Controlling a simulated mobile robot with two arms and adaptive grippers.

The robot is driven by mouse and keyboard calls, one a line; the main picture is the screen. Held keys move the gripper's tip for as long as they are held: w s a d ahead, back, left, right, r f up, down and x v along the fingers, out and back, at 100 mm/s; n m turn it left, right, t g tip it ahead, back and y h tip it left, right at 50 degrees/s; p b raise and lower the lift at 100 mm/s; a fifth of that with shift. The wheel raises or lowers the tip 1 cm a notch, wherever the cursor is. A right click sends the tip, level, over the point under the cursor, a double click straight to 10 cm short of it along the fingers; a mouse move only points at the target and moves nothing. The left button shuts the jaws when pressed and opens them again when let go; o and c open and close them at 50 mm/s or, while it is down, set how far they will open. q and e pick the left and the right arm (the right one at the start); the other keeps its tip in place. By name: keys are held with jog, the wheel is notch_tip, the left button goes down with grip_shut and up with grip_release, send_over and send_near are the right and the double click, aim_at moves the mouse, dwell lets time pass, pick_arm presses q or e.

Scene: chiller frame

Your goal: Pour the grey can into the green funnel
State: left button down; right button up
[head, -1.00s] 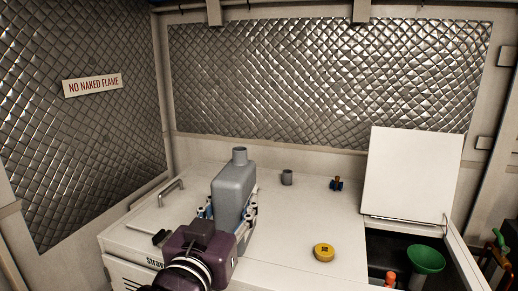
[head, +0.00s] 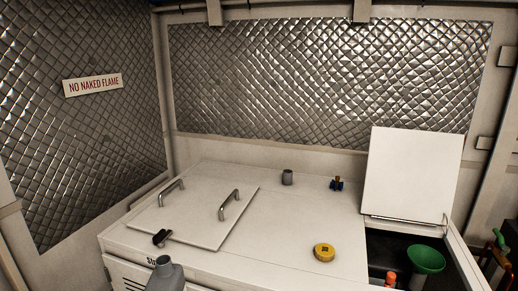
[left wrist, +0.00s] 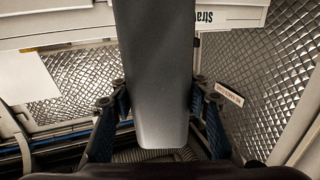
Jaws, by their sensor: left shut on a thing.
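The grey can (head: 167,275) shows only its neck and shoulder at the bottom edge of the head view, in front of the white cabinet. In the left wrist view the can's grey body (left wrist: 154,80) fills the middle. My left gripper (left wrist: 160,112) is shut on it, with a blue-padded finger on each side. The left gripper is out of the head view. The green funnel (head: 426,259) sits in the open hatch at the right of the head view, mouth up. My right gripper is in neither view.
A raised white lid (head: 415,173) stands behind the hatch opening. An orange-topped item (head: 390,279) is beside the funnel. A handled panel (head: 195,215) lies at left.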

pick_arm(q)
jog(key=shift+s+a+f, duration=0.1)
jog(key=shift+s+a, duration=0.1)
jog(key=shift+a, duration=0.05)
notch_tip(320, 180, down, 2)
jog(key=shift+w+d+f+b, duration=0.1)
jog(key=shift+f+b, duration=0.05)
jog(key=shift+b, duration=0.95)
